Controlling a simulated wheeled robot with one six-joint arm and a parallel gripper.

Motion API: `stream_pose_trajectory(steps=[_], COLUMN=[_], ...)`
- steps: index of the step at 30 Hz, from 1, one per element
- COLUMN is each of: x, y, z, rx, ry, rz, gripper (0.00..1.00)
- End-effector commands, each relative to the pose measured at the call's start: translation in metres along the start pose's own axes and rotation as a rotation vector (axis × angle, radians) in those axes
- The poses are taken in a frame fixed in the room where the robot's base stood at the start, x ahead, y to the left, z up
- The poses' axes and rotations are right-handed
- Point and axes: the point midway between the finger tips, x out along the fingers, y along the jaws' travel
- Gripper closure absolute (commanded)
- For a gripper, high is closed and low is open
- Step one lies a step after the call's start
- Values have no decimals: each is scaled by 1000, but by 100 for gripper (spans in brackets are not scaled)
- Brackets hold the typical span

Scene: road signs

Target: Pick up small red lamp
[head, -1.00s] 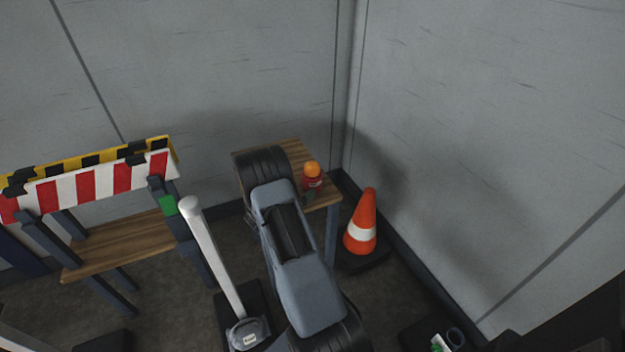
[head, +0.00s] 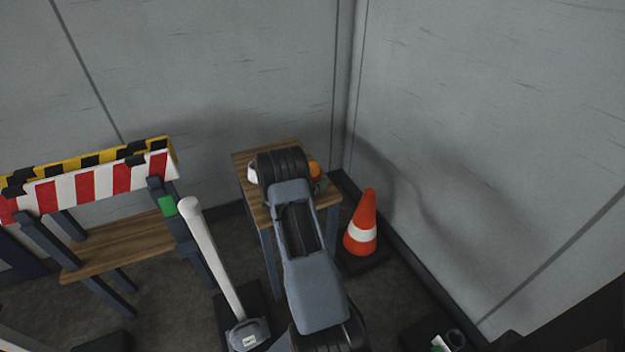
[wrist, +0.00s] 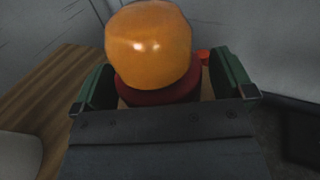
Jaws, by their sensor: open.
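The small red lamp has an orange dome over a dark red base. In the wrist view the lamp (wrist: 150,45) stands upright, large and close, between the two green fingers of my gripper (wrist: 165,90). The fingers are apart, one on each side of the red base, and a gap shows on the right side. In the head view only a bit of the orange lamp (head: 314,169) shows at the right of my arm; the rest is hidden behind it. The lamp stands on a small wooden table (head: 253,157).
A white object (head: 252,173) sits on the table left of my arm. An orange and white cone (head: 361,225) stands right of the table. A striped barrier (head: 95,185) and a white post (head: 212,255) are at left. Grey walls close the corner behind.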

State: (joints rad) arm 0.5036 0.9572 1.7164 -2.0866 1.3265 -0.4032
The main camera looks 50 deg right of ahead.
Motion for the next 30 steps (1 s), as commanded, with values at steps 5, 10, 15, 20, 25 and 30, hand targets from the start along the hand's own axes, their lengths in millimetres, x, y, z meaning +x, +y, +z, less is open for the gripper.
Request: stream_pose_trajectory(steps=[5,10,15,20,25,30], x=[0,0,0,0,0,0], y=[0,0,0,0,0,0], z=[0,0,0,1,1,11], rx=[0,0,0,1,1,2], ry=[0,0,0,-1,-1,-2], rz=[0,0,0,0,0,0], gripper=[15,32,48,56,56,56])
